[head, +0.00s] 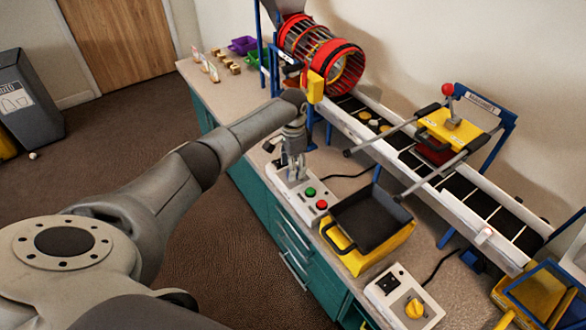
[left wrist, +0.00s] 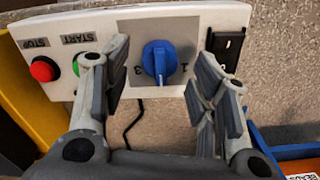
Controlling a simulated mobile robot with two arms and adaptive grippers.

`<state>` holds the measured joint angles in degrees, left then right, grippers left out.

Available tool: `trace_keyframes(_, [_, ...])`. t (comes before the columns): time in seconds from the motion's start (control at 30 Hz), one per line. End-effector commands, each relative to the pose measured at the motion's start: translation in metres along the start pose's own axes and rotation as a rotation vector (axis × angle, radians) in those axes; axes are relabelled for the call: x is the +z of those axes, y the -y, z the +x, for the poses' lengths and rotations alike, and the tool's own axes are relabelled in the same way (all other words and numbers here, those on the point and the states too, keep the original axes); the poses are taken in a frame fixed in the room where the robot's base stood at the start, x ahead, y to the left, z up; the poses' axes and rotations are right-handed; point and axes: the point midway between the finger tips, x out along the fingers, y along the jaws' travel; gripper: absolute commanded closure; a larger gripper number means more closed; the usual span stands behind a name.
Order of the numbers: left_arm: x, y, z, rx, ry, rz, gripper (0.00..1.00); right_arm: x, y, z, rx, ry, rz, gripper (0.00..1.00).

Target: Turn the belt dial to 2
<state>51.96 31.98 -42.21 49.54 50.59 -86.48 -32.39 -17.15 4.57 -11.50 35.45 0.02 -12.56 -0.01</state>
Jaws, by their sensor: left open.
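The blue dial (left wrist: 160,60) sits on a grey plate of a white control box (head: 280,178). Its raised grip runs about up and down in the left wrist view, with a 3 to its left and a 1 to its right. In the head view the gripper hides the dial. My right gripper is not in view.
A green START button (head: 310,191) and red STOP button (head: 322,204) are on the same box. A black-and-yellow bin (head: 375,245) stands close by. Another box has a yellow dial (head: 414,308). The conveyor (head: 470,205) and red drum (head: 340,68) stand behind.

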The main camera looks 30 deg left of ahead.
Motion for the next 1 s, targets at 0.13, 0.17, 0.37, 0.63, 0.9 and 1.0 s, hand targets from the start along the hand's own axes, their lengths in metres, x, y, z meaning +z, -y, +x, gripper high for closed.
trace_keyframes(0.13, [-0.001,0.001,-0.034,-0.005,-0.005,0.001,0.46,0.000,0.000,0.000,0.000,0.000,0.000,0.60])
trace_keyframes(0.17, [-0.001,0.002,-0.040,-0.004,-0.005,0.000,0.46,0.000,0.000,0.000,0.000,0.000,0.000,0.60])
trace_keyframes(0.37, [0.000,0.001,-0.079,-0.004,-0.004,-0.001,0.46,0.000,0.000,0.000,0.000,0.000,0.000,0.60])
trace_keyframes(0.63, [0.000,0.001,-0.102,-0.002,-0.002,-0.001,0.46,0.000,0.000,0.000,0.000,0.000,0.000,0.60])
trace_keyframes(0.9, [0.000,0.001,-0.102,-0.002,-0.001,-0.001,0.46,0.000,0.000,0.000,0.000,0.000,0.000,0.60])
trace_keyframes(1.0, [0.000,0.001,-0.102,-0.002,-0.001,-0.001,0.46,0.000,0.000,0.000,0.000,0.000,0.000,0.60])
